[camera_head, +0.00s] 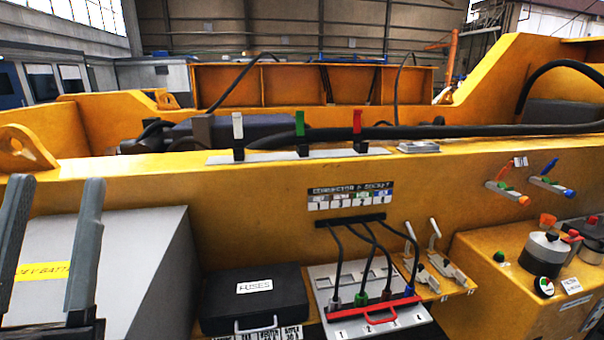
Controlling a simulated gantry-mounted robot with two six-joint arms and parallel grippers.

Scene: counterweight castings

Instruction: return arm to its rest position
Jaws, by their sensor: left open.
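My left gripper (52,250) shows at the lower left. Its two long grey fingers point up and stand well apart, with nothing between them. It is in front of a grey sloped box with a yellow battery label (140,265). The gripper's base is cut off by the bottom edge of the picture. My right gripper is not in view.
A black fuses case (255,312) sits right of the grey box. Beside it, a connector panel (345,272) holds several plugs on black cables and a red bar. Levers (437,232) and a yellow control box (480,290) stand at the right. The yellow wall (250,195) rises behind.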

